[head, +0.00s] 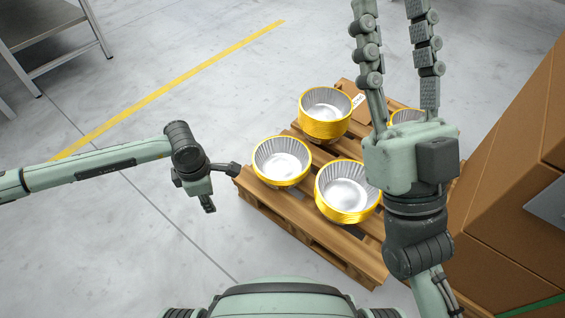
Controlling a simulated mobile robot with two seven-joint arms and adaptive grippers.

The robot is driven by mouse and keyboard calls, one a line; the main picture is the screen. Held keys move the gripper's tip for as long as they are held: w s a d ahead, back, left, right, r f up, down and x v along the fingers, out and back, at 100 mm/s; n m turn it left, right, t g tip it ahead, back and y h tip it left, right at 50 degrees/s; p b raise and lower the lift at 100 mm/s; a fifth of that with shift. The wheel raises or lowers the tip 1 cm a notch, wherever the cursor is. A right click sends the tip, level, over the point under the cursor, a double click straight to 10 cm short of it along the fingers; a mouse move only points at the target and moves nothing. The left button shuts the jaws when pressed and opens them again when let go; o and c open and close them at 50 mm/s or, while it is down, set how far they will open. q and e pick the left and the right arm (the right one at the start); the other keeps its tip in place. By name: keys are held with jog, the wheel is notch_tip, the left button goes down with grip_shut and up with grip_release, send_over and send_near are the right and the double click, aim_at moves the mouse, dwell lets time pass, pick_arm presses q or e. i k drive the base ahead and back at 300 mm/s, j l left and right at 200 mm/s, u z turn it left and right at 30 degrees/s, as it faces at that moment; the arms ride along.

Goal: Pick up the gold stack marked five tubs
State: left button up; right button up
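Several stacks of gold-rimmed, silver-lined tubs stand on a wooden pallet (300,229). The back stack (324,128) looks tallest; a small brown card (358,101) with a pale mark is beside it, too small to read. A left stack (283,165) and a front stack (347,196) stand nearer me. A right stack (404,116) is mostly hidden behind my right gripper. I cannot tell which stack is marked five tubs. My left gripper (222,187) is open and empty, left of the left stack. My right gripper (390,8) is open, its long fingers pointing up the picture, nothing between them.
Large cardboard boxes (515,190) stand close on the right. A metal table (45,30) is at the top left. A yellow floor line (165,88) crosses the grey floor, which is clear left of the pallet.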

aim_at(281, 161)
jog(key=i+j+z, duration=0.15)
jog(key=j+z, duration=0.25)
jog(key=i+j+z, duration=0.15)
jog(key=j+z, duration=0.65)
jog(key=i+j, duration=0.05)
